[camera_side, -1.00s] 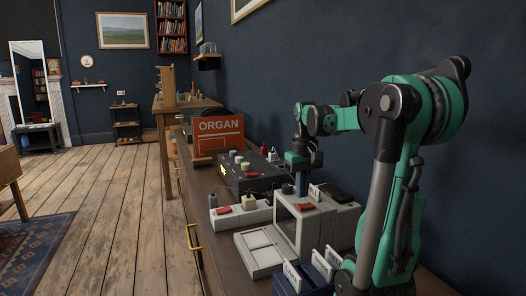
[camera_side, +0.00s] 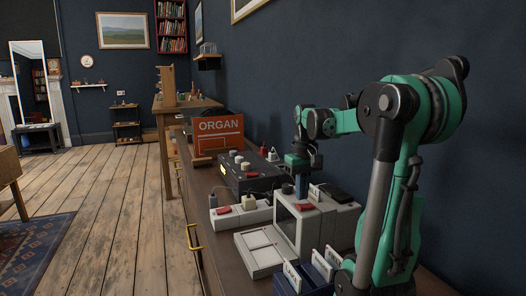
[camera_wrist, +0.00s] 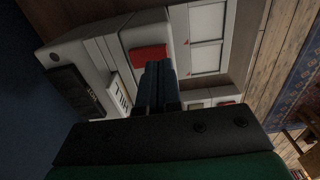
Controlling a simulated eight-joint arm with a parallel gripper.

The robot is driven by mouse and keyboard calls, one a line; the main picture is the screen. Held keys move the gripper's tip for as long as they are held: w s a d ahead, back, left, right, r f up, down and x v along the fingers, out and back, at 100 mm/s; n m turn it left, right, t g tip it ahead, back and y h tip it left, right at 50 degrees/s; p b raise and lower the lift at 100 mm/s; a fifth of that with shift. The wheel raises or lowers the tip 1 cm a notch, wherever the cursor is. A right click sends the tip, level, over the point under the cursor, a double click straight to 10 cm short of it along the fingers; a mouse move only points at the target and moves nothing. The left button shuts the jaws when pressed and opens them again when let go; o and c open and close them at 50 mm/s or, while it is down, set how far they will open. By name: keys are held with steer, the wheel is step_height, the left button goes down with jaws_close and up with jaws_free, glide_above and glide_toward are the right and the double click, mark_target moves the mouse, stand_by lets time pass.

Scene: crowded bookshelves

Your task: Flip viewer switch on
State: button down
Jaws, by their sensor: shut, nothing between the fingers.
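The viewer (camera_side: 288,226) is a pale grey box with a dark screen, standing on the long bench. A red switch (camera_side: 305,206) sits on its top near the front edge; it also shows in the wrist view (camera_wrist: 150,53). My gripper (camera_side: 301,194) points down over the viewer's top, just behind the red switch. In the wrist view its dark fingers (camera_wrist: 158,68) are together and empty, with the tips close to the switch. I cannot tell whether they touch it. The switch's tilt is too small to read.
A white card (camera_side: 315,192) stands on the viewer beside the fingers. A power strip (camera_side: 240,217) with another red switch, a dark box with knobs (camera_side: 250,172) and an orange ORGAN sign (camera_side: 219,133) are beyond. A flat pale panel (camera_side: 259,250) lies in front.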

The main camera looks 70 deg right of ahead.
steer(key=shift+f, duration=0.85)
stand_by(0.3)
steer(key=shift+r, duration=3.5)
steer(key=w+a+f+n+t, duration=0.2)
steer(key=w+a+n, duration=0.1)
steer(key=a, duration=0.5)
steer(key=w+a+f+n+t, duration=0.2)
steer(key=w+a+f+n, duration=0.1)
steer(key=a, duration=0.5)
steer(key=w+a+f+n+t, duration=0.2)
steer(key=w+a+n+t, duration=0.1)
steer(key=a, duration=0.5)
steer(key=shift+w+a+f, duration=0.3)
steer(key=shift+w, duration=0.45)
